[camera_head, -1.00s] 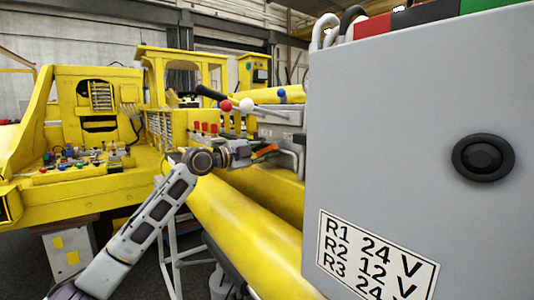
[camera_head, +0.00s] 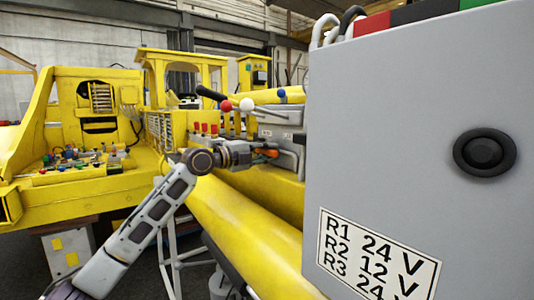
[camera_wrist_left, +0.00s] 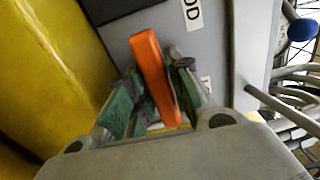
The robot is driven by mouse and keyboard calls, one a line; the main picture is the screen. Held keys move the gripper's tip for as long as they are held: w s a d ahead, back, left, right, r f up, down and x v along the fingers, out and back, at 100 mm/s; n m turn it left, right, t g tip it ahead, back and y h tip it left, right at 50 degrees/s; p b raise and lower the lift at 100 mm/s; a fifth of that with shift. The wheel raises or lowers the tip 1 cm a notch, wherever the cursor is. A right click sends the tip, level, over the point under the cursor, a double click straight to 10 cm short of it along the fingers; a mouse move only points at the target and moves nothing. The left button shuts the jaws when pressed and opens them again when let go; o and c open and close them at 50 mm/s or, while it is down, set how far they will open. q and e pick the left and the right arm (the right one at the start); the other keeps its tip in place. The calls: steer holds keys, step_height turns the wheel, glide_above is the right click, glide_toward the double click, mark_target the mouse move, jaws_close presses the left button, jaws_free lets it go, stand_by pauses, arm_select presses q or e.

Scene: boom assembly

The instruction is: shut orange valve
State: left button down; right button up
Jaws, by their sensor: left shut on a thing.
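The orange valve handle (camera_wrist_left: 152,70) stands between the green-padded fingers of my left gripper (camera_wrist_left: 155,95) in the left wrist view. The fingers are closed around it, and its free end sticks out past them. In the head view the left gripper (camera_head: 262,152) reaches in from the left beside the grey valve block, and a small part of the orange handle (camera_head: 271,153) shows at its tips. The valve body under the handle is hidden by the gripper. My right gripper is not in view.
A large grey cabinet (camera_head: 400,140) fills the right side. Levers with red (camera_head: 227,106), white (camera_head: 246,104) and blue (camera_head: 281,93) knobs stand just above the gripper. A yellow boom (camera_head: 235,230) runs below the arm. Grey hoses (camera_wrist_left: 290,105) lie right of the gripper.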

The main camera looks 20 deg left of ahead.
arm_select(q)
steer(key=shift+f, duration=0.1)
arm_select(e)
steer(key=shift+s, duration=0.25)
arm_select(q)
steer(key=c, duration=1.4)
jaws_free()
steer(key=shift+o, duration=0.2)
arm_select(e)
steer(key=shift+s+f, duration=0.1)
arm_select(q)
steer(key=shift+s, duration=0.15)
steer(key=v, duration=1.1)
steer(key=shift+s+a, duration=0.3)
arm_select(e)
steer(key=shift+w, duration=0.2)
